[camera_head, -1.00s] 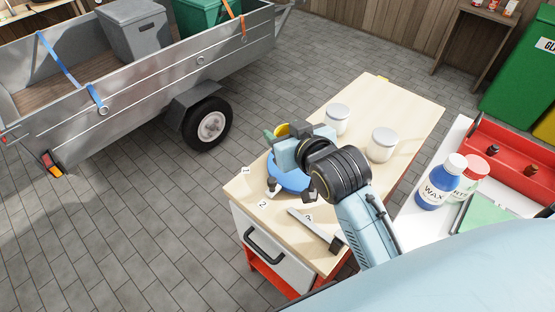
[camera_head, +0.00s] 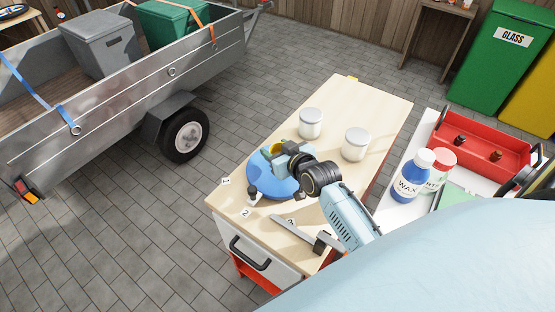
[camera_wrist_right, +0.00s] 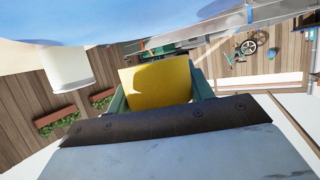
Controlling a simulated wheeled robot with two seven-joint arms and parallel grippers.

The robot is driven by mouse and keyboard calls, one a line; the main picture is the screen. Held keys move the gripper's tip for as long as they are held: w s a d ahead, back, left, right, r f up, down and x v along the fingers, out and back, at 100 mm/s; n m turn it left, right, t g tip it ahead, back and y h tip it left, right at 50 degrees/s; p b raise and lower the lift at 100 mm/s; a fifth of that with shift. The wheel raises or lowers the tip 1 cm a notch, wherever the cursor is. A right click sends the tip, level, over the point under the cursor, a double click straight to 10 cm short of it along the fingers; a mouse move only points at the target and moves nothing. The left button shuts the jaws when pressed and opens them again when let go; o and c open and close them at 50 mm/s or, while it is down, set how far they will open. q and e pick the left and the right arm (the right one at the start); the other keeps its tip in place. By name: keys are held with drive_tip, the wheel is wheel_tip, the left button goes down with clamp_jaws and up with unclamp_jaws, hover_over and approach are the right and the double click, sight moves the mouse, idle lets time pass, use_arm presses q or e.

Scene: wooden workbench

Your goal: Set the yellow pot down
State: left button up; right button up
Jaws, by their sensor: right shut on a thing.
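The yellow pot (camera_head: 277,148) shows as a small patch beside my right gripper (camera_head: 284,155) in the head view, mostly hidden by the wrist. In the right wrist view the yellow pot (camera_wrist_right: 158,84) shows as a plain yellow face between the gripper's fingers. My right gripper is shut on it, over the far edge of a round blue thing (camera_head: 262,178) on the workbench (camera_head: 375,100). I cannot tell whether the pot touches anything below. My left gripper is not in view.
Two white jars with grey lids (camera_head: 311,123) (camera_head: 355,144) stand close behind and right of the gripper. Number labels (camera_head: 226,181) and a flat grey tool (camera_head: 297,232) lie at the near end. A red tray (camera_head: 485,140) and bottles (camera_head: 412,176) stand at right.

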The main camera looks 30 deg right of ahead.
wheel_tip(320, 180, down, 4)
drive_tip(key=shift+r+b, duration=0.25)
drive_tip(key=shift+b, duration=0.25)
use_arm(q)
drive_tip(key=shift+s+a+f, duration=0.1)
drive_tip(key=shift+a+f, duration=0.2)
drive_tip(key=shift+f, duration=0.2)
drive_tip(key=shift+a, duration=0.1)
use_arm(e)
drive_tip(key=shift+f, duration=0.1)
drive_tip(key=o, duration=0.9)
drive_tip(key=shift+o, duration=0.2)
drive_tip(key=shift+s+r, duration=0.1)
drive_tip(key=shift+r, duration=0.1)
drive_tip(key=p+v, duration=0.1)
drive_tip(key=v, duration=0.6)
drive_tip(key=shift+p, duration=0.4)
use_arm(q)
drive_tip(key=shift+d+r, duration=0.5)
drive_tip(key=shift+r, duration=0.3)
use_arm(e)
drive_tip(key=shift+s, duration=0.15)
